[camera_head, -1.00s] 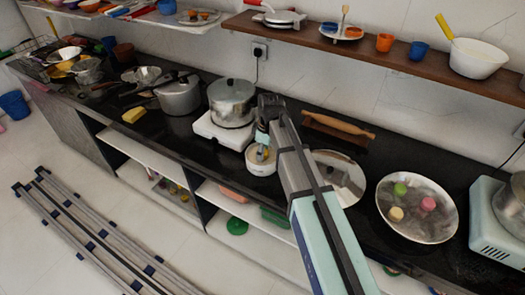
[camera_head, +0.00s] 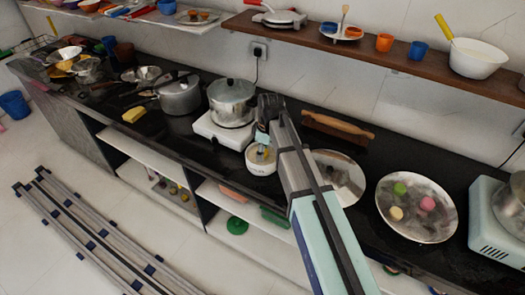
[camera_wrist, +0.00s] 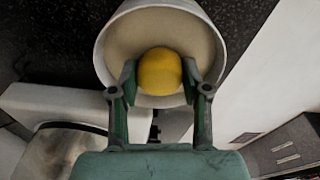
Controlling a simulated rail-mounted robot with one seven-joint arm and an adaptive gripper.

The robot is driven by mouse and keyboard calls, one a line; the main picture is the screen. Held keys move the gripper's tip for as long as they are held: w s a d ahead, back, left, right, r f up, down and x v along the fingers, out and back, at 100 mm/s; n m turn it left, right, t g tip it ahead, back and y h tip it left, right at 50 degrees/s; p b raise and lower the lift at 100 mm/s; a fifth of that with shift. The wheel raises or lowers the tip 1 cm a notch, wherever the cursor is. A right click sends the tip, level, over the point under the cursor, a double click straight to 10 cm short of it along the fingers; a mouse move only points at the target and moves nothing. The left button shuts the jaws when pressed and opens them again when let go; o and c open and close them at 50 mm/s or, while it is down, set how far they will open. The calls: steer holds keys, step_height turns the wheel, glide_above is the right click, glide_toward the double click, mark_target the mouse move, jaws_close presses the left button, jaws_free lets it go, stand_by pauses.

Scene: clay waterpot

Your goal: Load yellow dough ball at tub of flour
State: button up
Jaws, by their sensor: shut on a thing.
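In the wrist view, my gripper (camera_wrist: 160,85) is shut on the yellow dough ball (camera_wrist: 160,68), one finger on each side of it. The tub of flour (camera_wrist: 108,40), a round white tub with pale flour inside, shows behind and around the ball. The ball appears over the tub's opening; whether it touches the flour I cannot tell. In the head view, my gripper (camera_head: 262,146) points down at the tub (camera_head: 262,168), which stands on the dark counter just in front of the stove.
A steel pot (camera_head: 231,103) stands on a white stove (camera_head: 208,129) just left of the tub. To the right are a round metal plate (camera_head: 345,180), a rolling pin (camera_head: 338,124) and a large pan (camera_head: 418,225) with pink, green and cream balls. A wooden shelf (camera_head: 360,45) hangs above.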

steer(key=shift+r+p, duration=2.25)
steer(key=shift+r, duration=1.25)
steer(key=shift+m, duration=0.3)
